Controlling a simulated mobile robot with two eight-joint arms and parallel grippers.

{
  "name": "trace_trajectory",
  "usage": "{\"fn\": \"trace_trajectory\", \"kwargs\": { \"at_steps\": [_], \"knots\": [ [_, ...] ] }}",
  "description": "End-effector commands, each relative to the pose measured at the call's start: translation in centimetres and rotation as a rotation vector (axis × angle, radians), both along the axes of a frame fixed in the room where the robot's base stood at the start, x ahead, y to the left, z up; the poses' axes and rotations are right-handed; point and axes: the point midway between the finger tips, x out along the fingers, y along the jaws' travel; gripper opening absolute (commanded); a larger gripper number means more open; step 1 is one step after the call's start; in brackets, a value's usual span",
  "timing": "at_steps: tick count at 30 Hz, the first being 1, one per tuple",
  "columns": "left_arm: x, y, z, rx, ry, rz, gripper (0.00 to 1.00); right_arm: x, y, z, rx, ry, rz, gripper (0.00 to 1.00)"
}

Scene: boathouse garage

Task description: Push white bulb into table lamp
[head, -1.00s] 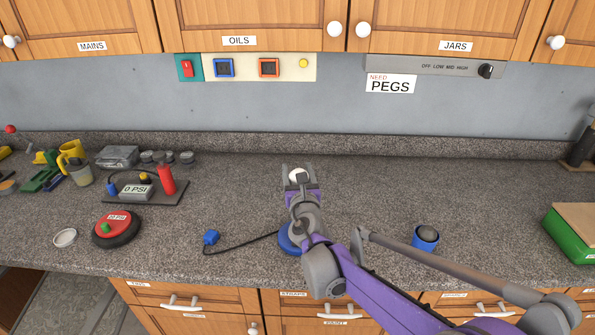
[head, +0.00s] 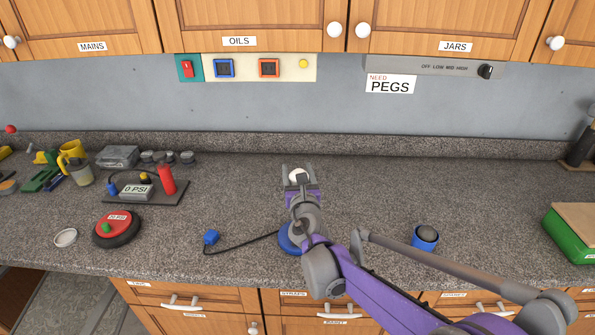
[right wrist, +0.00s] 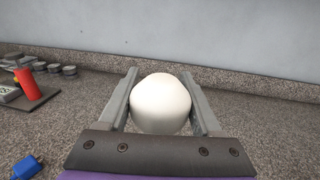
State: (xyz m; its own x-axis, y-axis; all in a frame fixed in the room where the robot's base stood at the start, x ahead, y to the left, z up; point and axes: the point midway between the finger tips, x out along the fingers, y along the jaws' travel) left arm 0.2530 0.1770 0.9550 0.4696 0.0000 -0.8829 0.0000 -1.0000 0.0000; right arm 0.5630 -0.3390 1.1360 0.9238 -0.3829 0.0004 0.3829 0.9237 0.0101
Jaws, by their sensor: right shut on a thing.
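The white bulb (head: 297,175) is between the fingers of my right gripper (head: 298,170), which is shut on it. In the right wrist view the bulb (right wrist: 160,103) fills the space between the two grey fingers (right wrist: 160,92). A blue round base (head: 287,240), which looks like the table lamp's, stands on the counter with a dark cord to a blue plug (head: 211,237). My right arm hides much of the lamp, so I cannot tell whether the bulb touches its socket. My left gripper is not in view.
A blue cup-like holder (head: 424,239) stands right of my arm, and a green box (head: 570,233) is at the far right. A red round gauge piece (head: 117,229) and a pump board (head: 145,190) are at left. The counter behind the gripper is clear.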

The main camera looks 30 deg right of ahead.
Motion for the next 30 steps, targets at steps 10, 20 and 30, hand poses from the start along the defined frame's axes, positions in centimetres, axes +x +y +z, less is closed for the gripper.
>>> {"fn": "trace_trajectory", "kwargs": {
  "at_steps": [10, 20, 30],
  "knots": [
    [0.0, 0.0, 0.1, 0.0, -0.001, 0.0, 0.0, 0.0, 0.0, 0.0, 0.0, 0.0, 0.0, 0.0],
    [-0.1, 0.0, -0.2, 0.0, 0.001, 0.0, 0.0, 0.0, 0.0, -0.6, -0.001, 0.0, 0.0, 0.0],
    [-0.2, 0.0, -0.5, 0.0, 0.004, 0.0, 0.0, 0.0, 0.0, -1.3, 0.0, 0.0, 0.0, 0.0]
  ]
}}
